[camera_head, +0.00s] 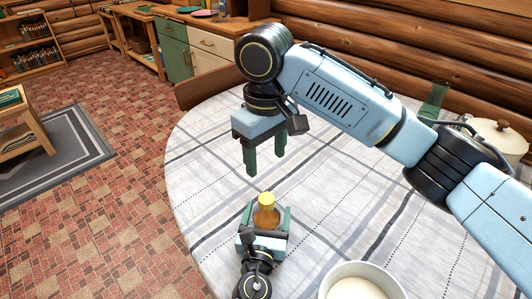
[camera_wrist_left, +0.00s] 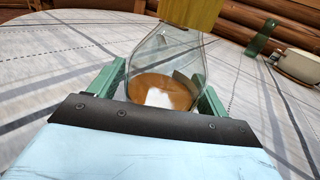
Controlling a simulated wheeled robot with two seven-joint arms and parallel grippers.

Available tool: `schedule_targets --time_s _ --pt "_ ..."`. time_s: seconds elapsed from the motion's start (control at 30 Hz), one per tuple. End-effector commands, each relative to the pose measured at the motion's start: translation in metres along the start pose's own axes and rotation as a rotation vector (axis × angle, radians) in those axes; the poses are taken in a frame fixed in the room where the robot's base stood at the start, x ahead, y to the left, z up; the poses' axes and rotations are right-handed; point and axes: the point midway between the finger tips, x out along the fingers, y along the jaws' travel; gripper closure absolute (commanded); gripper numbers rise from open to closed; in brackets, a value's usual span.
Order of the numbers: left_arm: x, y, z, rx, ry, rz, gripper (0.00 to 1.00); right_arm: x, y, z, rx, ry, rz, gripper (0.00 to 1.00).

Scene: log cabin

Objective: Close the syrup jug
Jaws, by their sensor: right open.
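The syrup jug is a clear glass vessel (camera_wrist_left: 165,65) with amber syrup in its bottom. A yellow cap (camera_head: 266,213) is at its top; it also shows at the top edge of the left wrist view (camera_wrist_left: 192,12). I cannot tell whether the cap is fully seated. My left gripper (camera_head: 267,219) has its green fingers on both sides of the glass body, apparently touching it. My right gripper (camera_head: 266,160) is open and empty, fingers pointing down, above the table and farther back than the jug.
The jug is on a round table (camera_head: 205,150) with a checked cloth. A white bowl (camera_head: 360,282) stands right of the jug at the near edge. A lidded cream pot (camera_head: 500,135) and a green object (camera_head: 434,99) are at the back right. The cloth left of the jug is clear.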

Motion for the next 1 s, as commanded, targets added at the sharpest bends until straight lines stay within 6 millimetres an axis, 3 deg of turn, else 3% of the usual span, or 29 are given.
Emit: schedule_targets --time_s 0.33,0.47,1.0 --pt "-0.001 0.0 0.0 0.001 0.0 0.0 0.13 0.0 0.0 0.0 0.0 0.0 0.0 0.42" --pt "-0.01 0.0 -0.001 0.001 0.002 0.0 0.13 -0.001 0.0 0.0 0.0 0.0 0.0 0.42" --pt "-0.118 0.0 -0.001 0.001 0.002 -0.001 0.13 -0.009 0.0 0.0 0.0 0.0 0.0 0.42"
